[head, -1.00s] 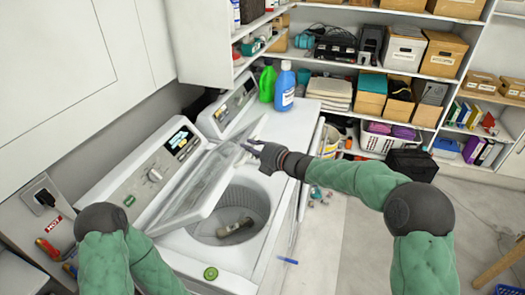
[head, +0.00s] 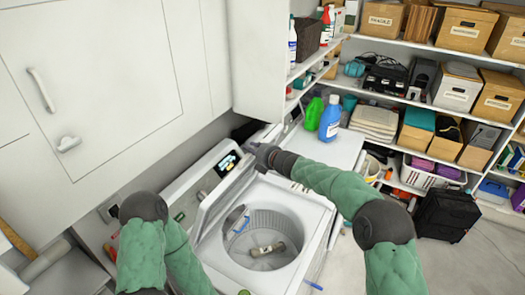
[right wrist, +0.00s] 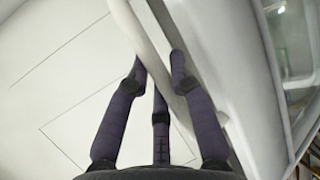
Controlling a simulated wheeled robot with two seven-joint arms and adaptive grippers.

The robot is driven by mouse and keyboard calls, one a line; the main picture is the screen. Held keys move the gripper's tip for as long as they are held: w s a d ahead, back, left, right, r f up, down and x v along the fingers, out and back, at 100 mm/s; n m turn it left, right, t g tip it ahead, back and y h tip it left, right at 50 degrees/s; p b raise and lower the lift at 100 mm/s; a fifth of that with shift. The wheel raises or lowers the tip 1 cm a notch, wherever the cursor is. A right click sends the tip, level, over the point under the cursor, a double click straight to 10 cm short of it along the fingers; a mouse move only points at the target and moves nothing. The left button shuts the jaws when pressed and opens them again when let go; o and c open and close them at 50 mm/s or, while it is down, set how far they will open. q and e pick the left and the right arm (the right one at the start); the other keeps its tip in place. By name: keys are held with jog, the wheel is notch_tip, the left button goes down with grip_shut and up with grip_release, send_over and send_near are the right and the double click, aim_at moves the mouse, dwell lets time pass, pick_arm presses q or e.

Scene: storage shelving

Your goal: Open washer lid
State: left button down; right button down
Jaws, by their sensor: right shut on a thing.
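The white washer (head: 312,205) stands in front of me in the head view. Its lid (head: 222,188) is raised steeply, close to upright, leaning by the control panel, and the round drum (head: 262,222) is uncovered. My right gripper (head: 258,152) is at the lid's upper far corner. In the right wrist view, the fingers of my right gripper (right wrist: 158,68) are closed around the edge of the lid (right wrist: 232,62). The exact contact is partly hidden. My left arm comes in at lower left, but its gripper is out of the picture.
A small tan and grey object (head: 267,248) lies in the drum. A blue bottle (head: 330,118) and a green bottle (head: 313,112) stand on the neighbouring white machine. Shelves with boxes (head: 455,88) line the back, and a white cabinet (head: 95,75) hangs at left.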

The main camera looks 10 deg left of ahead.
jog(key=shift+w+a+r+p, duration=0.2)
jog(key=shift+w+a+p, duration=0.1)
jog(key=shift+a, duration=0.3)
jog(key=shift+w+a+r+p, duration=0.15)
jog(key=shift+w+a+p, duration=0.1)
jog(key=shift+a, duration=0.35)
jog(key=shift+w+a+r+p, duration=0.2)
jog(key=shift+a+p, duration=0.1)
jog(key=shift+a, duration=0.3)
jog(key=c, duration=1.3)
grip_release()
jog(key=shift+c, duration=0.2)
